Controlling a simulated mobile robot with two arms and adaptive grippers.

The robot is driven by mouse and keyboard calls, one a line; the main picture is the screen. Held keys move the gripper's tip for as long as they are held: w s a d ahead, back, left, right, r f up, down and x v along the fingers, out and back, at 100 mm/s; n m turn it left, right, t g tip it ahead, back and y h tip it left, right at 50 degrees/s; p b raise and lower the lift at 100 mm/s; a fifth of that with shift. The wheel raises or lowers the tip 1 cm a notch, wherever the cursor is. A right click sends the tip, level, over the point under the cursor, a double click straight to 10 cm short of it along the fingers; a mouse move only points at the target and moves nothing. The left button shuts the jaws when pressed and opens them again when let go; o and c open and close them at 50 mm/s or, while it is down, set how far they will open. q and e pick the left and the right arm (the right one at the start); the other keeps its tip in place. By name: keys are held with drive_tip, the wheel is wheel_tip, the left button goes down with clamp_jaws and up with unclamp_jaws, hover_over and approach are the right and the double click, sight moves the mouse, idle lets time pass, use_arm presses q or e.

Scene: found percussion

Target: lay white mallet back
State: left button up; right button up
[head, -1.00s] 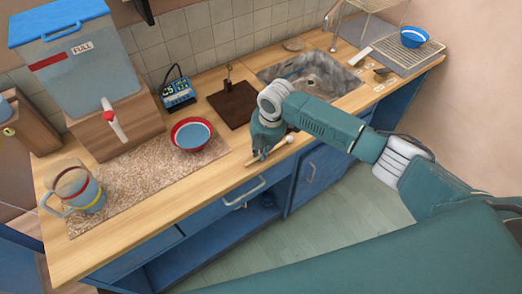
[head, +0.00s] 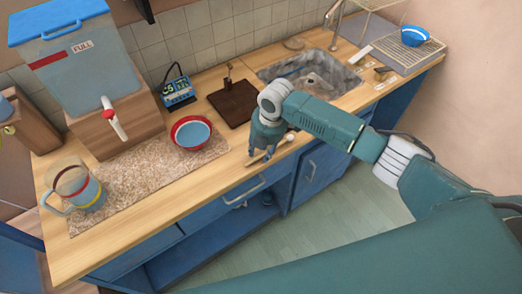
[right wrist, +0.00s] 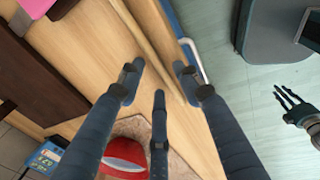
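The white mallet (head: 290,137) lies at the counter's front edge, its pale head to the right and its wooden handle slanting down left. Its handle (right wrist: 146,36) also shows in the right wrist view as a long stick along the counter edge. My right gripper (head: 262,150) points down just over the handle and hides part of it. In the right wrist view its fingers (right wrist: 158,82) are spread apart, with the handle apart from the left fingertip. My left gripper (right wrist: 284,98) shows small in the right wrist view, fingers spread and empty, over the floor.
A red-rimmed bowl (head: 192,133), a jug (head: 85,190) and a drink dispenser (head: 75,75) stand on the left. A dark board (head: 232,103) and the sink (head: 310,72) lie behind my right gripper. The front counter strip (head: 150,220) is clear.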

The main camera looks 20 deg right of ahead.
wheel_tip(320, 180, up, 12)
drive_tip(key=s+d, duration=0.1)
drive_tip(key=shift+s+f, duration=0.25)
drive_tip(key=shift+s, duration=0.05)
drive_tip(key=shift+d, duration=0.1)
